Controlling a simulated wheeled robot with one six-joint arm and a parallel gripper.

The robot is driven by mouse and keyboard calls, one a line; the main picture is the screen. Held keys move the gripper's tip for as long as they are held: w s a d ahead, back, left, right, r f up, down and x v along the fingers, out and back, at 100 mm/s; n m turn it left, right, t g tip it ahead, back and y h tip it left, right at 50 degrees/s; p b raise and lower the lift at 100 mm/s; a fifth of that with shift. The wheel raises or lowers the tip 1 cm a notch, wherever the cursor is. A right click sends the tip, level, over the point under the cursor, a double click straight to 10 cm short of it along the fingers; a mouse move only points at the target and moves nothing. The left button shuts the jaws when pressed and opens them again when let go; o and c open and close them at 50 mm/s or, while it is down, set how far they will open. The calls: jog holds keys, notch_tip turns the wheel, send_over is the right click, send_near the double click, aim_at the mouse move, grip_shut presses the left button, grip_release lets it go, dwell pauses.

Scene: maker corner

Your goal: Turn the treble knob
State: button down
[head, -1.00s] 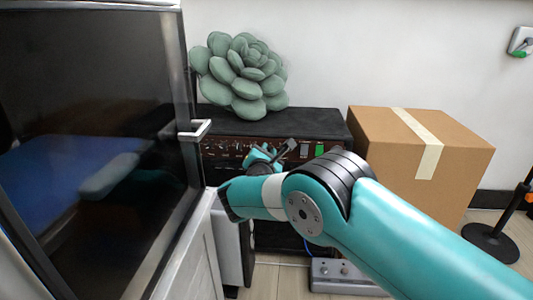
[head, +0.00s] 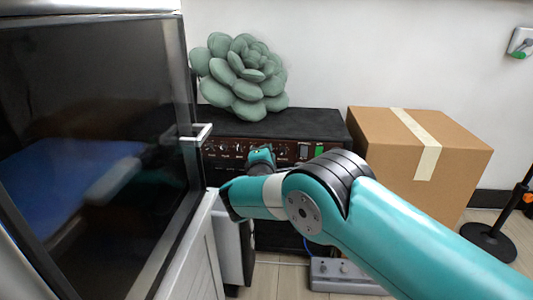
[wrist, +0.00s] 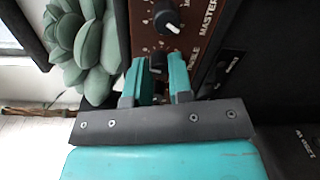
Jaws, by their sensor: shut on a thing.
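The amplifier (head: 310,122) has a black body and a brown control panel (head: 222,148) with a row of knobs. In the wrist view, the treble knob (wrist: 158,62) is a small black knob beside lettering that ends in "BLE", the rest of it hidden. My gripper (wrist: 159,76) has its two teal fingers on either side of this knob and is shut on it. In the head view my gripper (head: 262,155) is at the middle of the panel, and my arm hides the knob.
Another black knob (wrist: 167,20) sits close by, near the word "MASTER". A green succulent-shaped cushion (head: 240,75) rests on the amplifier. A cardboard box (head: 380,150) stands to the right. A dark-fronted cabinet (head: 90,120) with a handle is close on the left.

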jog(key=shift+f+m, duration=0.1)
jog(key=shift+m, duration=1.8)
jog(key=c, duration=1.3)
grip_release()
jog(key=shift+s, duration=0.1)
jog(key=s+p, duration=0.6)
jog(key=s, duration=1.1)
jog(key=shift+s+a+r, duration=0.15)
jog(key=shift+a+r, duration=0.15)
jog(key=shift+a, duration=0.1)
